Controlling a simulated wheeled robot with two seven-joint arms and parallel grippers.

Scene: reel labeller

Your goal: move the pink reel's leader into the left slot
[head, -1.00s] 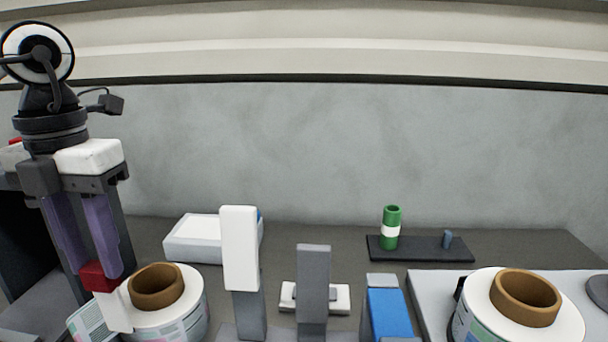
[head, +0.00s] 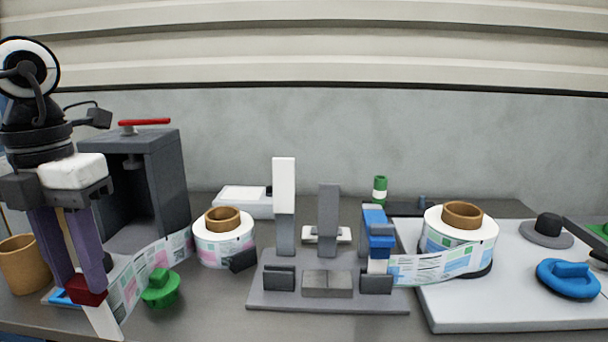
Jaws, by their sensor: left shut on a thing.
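The pink reel (head: 238,250) stands left of centre, white with pink and green labels around a brown core. Its printed leader (head: 150,268) stretches from the reel down and left to my left gripper (head: 87,284). That gripper is shut on the leader's red end block, and a white tab (head: 102,321) hangs below it. The grey labeller base (head: 330,300) stands at the centre, clear of the gripper. It carries a white-topped left post (head: 284,195), a grey middle post (head: 328,215) and low front blocks. The exact slot openings are hard to make out. My right gripper is out of view.
A green knobbed piece (head: 160,290) sits just in front of the leader. A dark open box (head: 170,165) with a red bar stands behind it. The blue-labelled reel (head: 459,235) has its strip running to the base's right side. A brown cup (head: 22,265) is far left.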

